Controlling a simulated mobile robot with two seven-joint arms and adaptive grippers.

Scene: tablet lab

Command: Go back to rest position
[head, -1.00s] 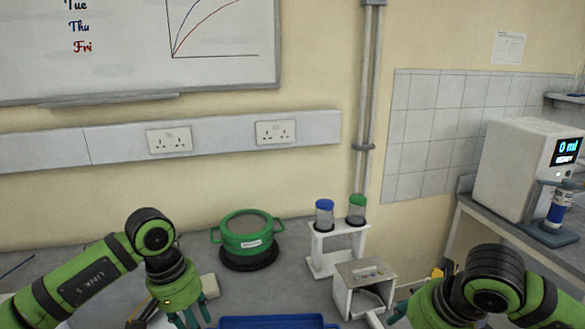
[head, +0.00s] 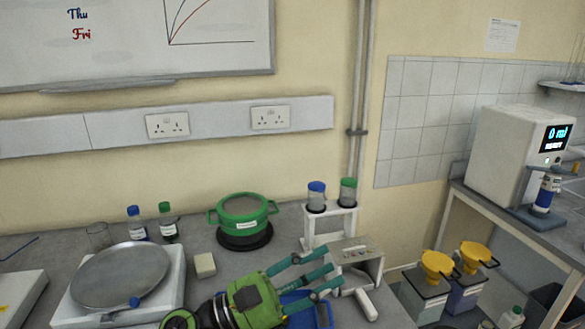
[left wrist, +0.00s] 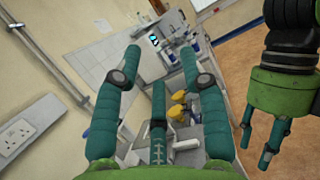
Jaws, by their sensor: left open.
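My left gripper (head: 328,270) reaches in low at the middle of the head view, its teal fingers spread and pointing right. It is empty. Its fingertips overlap the small grey-white box unit (head: 358,254) in the picture; I cannot tell whether they touch it. In the left wrist view its fingers (left wrist: 155,85) stand apart with nothing between them. My right gripper (left wrist: 262,142) hangs fingers-down at the right of that view; its jaw opening is unclear. It does not show in the head view.
A balance with a round pan (head: 120,276) stands at left, near two small bottles (head: 151,222). A green pot (head: 243,215) and a white rack with two capped jars (head: 331,195) stand behind my gripper. A blue tray (head: 322,312) is partly hidden. Yellow-topped containers (head: 437,264) stand at right.

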